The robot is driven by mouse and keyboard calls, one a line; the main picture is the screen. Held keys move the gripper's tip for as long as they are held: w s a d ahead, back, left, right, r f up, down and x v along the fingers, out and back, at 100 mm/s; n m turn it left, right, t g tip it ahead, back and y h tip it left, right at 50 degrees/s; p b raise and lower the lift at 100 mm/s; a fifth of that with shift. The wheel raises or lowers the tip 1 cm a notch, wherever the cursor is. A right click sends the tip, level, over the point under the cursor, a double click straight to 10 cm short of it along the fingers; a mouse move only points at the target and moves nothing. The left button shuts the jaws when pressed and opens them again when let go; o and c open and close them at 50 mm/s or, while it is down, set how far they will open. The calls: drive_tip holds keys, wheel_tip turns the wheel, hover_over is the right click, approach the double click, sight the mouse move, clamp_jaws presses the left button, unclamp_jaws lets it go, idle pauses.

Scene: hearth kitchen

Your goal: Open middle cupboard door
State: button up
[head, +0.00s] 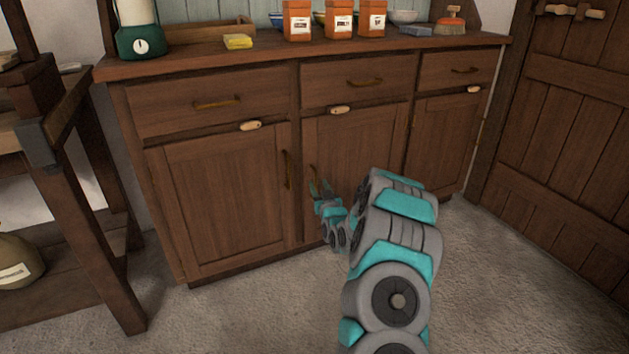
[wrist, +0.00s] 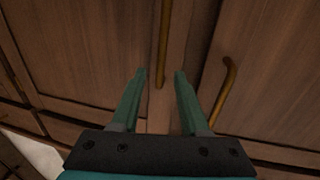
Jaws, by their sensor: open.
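The middle cupboard door (head: 352,150) is a shut brown wooden panel under a drawer. Its brass bar handle (head: 313,180) is upright at its left edge, close by my gripper (head: 321,187), which partly hides the lower door. In the wrist view my gripper (wrist: 161,73) is open and empty, with green fingers pointing at the cupboard front. A second handle, apparently the left door's (wrist: 163,45), shows between and beyond the fingertips. The middle door's handle (wrist: 226,92) appears right of the right finger, outside the jaws. I see no contact.
The left door (head: 215,205) with its handle (head: 288,170) and the right door (head: 440,145) are shut. Orange canisters (head: 340,20), a yellow sponge (head: 238,41) and a green-based appliance (head: 141,42) stand on top. A wooden rack (head: 85,170) is at left. The floor (head: 520,270) at right is clear.

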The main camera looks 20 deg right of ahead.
sight(316, 180)
drive_tip(key=shift+w+d, duration=0.2)
drive_tip(key=shift+w, duration=0.9)
drive_tip(key=shift+w+d, duration=0.15)
drive_tip(key=shift+w, duration=0.95)
clamp_jaws()
